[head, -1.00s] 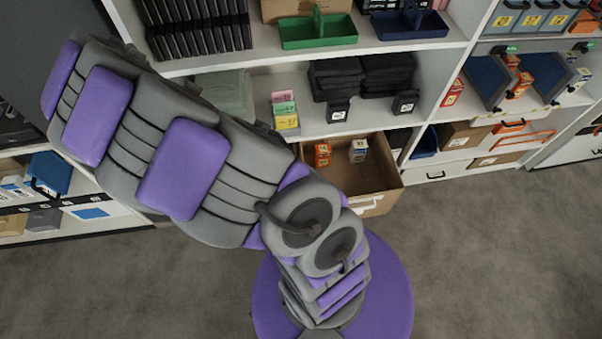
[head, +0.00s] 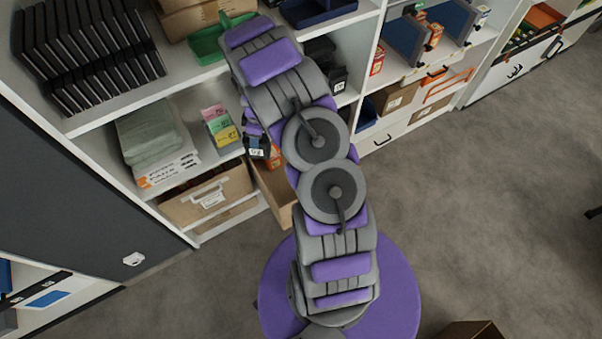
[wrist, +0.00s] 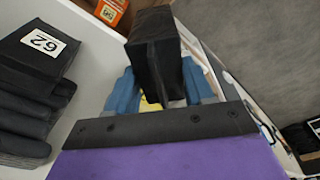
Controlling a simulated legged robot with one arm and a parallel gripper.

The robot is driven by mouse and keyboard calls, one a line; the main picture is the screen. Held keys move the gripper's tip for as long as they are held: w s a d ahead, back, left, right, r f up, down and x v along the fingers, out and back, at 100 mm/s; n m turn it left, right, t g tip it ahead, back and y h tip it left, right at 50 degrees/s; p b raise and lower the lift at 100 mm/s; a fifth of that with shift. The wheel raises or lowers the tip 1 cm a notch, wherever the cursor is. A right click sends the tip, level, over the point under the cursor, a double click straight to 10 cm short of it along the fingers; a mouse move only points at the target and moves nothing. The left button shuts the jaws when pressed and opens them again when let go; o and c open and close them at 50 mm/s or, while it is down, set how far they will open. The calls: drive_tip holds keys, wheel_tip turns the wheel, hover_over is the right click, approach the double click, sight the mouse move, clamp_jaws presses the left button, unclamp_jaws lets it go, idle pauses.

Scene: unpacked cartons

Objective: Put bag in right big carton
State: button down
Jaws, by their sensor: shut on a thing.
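My gripper (wrist: 158,92) is shut on a black bag (wrist: 153,45), which sticks out beyond the blue fingers in the wrist view. In the head view, the held bag (head: 262,148) shows its white label just left of my arm, at the shelf front. More black bags (wrist: 32,75), one labelled 62, lie stacked to the left of the gripper in the wrist view. An open brown carton (head: 280,208) stands below the held bag in the head view, pulled out from the lower shelf. My arm hides much of this carton.
Another brown carton (head: 222,190) with a white handle stands in the lower shelf to the left. Folded green cloth (head: 150,135) and coloured labelled packs (head: 220,125) lie above it. The floor (head: 470,200) on the right is clear; a brown box (head: 470,331) shows at the bottom edge.

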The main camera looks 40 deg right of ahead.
drive_tip(key=s+d+f+n+b, duration=0.2)
drive_tip(key=s+d+f, duration=0.1)
drive_tip(key=f, duration=0.7)
drive_tip(key=s+d+f+n+b, duration=0.2)
drive_tip(key=s+d+f+n, duration=0.1)
drive_tip(key=f, duration=0.8)
drive_tip(key=s+d+f+n+g+b, duration=0.1)
drive_tip(key=s+d+f, duration=0.3)
drive_tip(key=f, duration=0.6)
drive_tip(key=shift+f+n+y+b, duration=0.3)
drive_tip(key=shift+f+n+b, duration=0.15)
drive_tip(key=shift+n, duration=0.35)
drive_tip(key=shift+s+a, duration=0.1)
drive_tip(key=shift+c, duration=2.1)
unclamp_jaws()
drive_tip(key=shift+f, duration=0.1)
